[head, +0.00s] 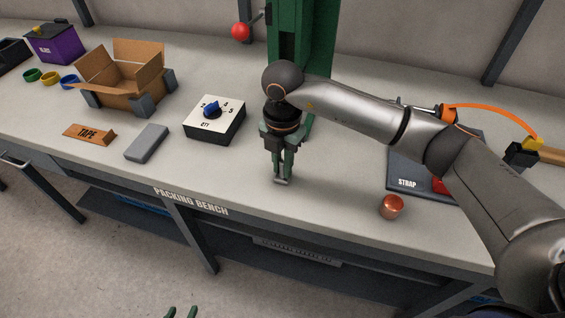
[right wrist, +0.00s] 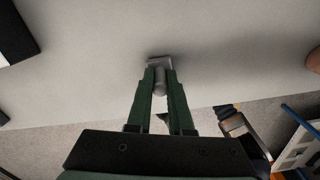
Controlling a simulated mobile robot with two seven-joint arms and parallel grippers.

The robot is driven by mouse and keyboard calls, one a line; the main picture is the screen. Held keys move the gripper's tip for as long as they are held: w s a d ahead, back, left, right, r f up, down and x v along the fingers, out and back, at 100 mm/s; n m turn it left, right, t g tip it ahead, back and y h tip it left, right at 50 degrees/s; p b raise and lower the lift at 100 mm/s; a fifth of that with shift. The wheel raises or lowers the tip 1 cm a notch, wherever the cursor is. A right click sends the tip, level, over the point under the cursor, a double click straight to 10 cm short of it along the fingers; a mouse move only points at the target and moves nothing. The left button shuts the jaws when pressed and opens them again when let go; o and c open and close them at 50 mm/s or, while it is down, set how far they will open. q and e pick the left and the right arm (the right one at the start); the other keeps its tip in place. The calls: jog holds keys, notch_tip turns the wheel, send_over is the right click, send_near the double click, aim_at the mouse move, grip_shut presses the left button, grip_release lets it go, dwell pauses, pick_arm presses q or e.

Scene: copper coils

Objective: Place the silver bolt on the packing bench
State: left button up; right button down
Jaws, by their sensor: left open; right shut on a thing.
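My right gripper (head: 281,176) points down over the middle of the packing bench (head: 335,190), close to its front edge. It is shut on the silver bolt (head: 281,182), whose end shows just below the fingertips. The right wrist view shows the bolt (right wrist: 159,82) between the green fingers (right wrist: 160,92), with its wider end beyond the tips. The bolt is at or very near the bench top; I cannot tell if it touches. My left gripper (head: 183,313) is open at the bottom edge of the head view, mostly out of frame, with empty space between its fingertips.
A dial box (head: 214,120), grey block (head: 147,142), tape sign (head: 90,133) and open carton (head: 121,80) stand left of my right gripper. A copper cup-like piece (head: 392,206) and strap mat (head: 407,172) lie to the right. Bare bench surrounds the bolt.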

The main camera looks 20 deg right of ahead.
aim_at(282, 161)
jog(key=shift+f, duration=0.15)
jog(key=c, duration=0.8)
grip_release()
notch_tip(282, 161, up, 12)
jog(key=shift+r, duration=0.25)
